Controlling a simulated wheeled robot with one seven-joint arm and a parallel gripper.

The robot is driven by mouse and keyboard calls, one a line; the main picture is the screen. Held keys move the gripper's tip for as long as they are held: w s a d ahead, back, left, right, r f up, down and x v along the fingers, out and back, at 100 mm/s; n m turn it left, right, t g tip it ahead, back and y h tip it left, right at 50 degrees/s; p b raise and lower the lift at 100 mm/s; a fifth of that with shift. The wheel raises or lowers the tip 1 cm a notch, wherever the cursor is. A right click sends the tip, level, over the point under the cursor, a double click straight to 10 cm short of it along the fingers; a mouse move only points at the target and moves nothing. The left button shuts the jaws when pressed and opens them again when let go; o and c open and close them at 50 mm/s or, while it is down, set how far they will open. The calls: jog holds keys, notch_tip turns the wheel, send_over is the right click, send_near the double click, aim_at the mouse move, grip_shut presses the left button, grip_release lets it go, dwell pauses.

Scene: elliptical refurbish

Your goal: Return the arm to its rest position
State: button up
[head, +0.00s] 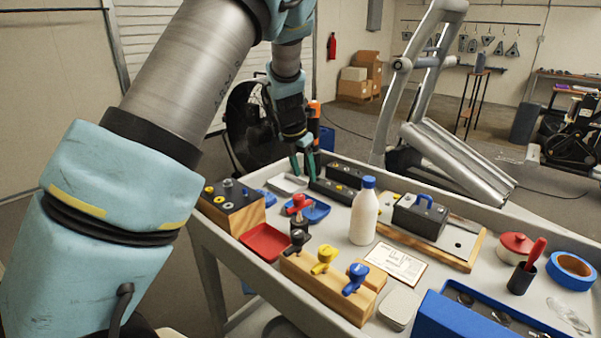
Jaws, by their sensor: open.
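My arm reaches across the left and top of the head view. My gripper (302,160) has green fingers and hangs at the far left end of the workbench cart. The fingers are apart, and I see nothing between them. The fingertips are near a small grey tray (287,184) and a black block (328,190); I cannot tell how far above them they are.
The cart (470,197) carries a white bottle (364,215), a wooden block with coloured knobs (318,284), red (265,243) and blue (318,213) trays, a blue bin (450,318) and a tape roll (571,270). A fan (247,125) and exercise machine (455,165) stand behind.

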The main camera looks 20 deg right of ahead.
jog(key=w+a+r+n+t+h, duration=0.2)
jog(key=w+a+r+n+t, duration=0.45)
jog(key=n, duration=0.65)
jog(key=s+a+n+g+y, duration=0.1)
jog(key=s+a+n+y, duration=0.25)
jog(key=a+n, duration=1.35)
jog(key=s+a+f+n+g, duration=0.2)
jog(key=s+a+n, duration=0.3)
jog(key=s+n, duration=0.3)
jog(key=s+a+f+n+g+y, duration=0.1)
jog(key=s+a+n+g, duration=0.2)
jog(key=s+a+n, duration=0.2)
jog(key=s+n, duration=0.3)
jog(key=s, duration=0.3)
jog(key=shift+s+a+f+n+g, duration=0.15)
jog(key=shift+a+f+n+g, duration=0.15)
jog(key=shift+a+f+g, duration=0.1)
